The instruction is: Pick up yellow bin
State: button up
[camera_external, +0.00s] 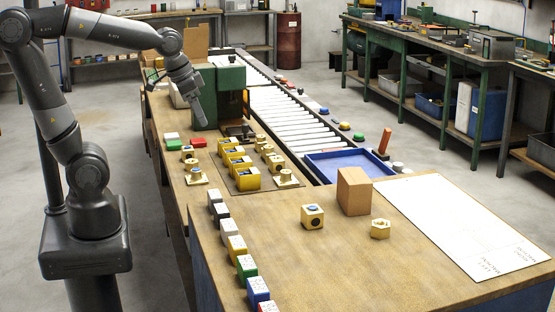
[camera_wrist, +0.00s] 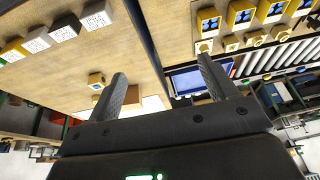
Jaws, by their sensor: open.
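Several yellow bins (camera_external: 247,180) stand in a row on a dark mat on the wooden bench in the external view. They also show upside down at the top right of the wrist view (camera_wrist: 241,17), with blue and dark insides. My gripper (camera_external: 199,118) is in front of the green machine, above and behind the bins and clear of them. In the wrist view my gripper (camera_wrist: 162,72) has its two fingers wide apart with nothing between them. I cannot tell which single bin is meant.
A green machine (camera_external: 229,82) stands behind the bins. Brass parts (camera_external: 285,178) sit beside them. A row of coloured blocks (camera_external: 246,266) lines the bench's left edge. A roller conveyor (camera_external: 285,112), blue tray (camera_external: 345,160), and brown box (camera_external: 354,190) lie to the right.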

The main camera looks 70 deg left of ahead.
jog(key=w+a+f+g, duration=0.2)
jog(key=w+a+f, duration=0.35)
jog(key=w, duration=0.45)
jog(key=g, duration=0.2)
send_near(248, 176)
jog(key=w+a+f, duration=0.1)
jog(key=w+a, duration=0.1)
jog(key=a, duration=0.1)
jog(key=f, duration=0.5)
jog(key=shift+s+a, duration=0.2)
jog(key=shift+s, duration=0.05)
jog(key=f, duration=0.5)
jog(key=shift+s+d+f, duration=0.1)
jog(key=shift+s+f, duration=0.1)
jog(key=shift+f, duration=0.15)
jog(key=shift+c, duration=0.6)
jog(key=c, duration=1)
jog(key=shift+r, duration=0.1)
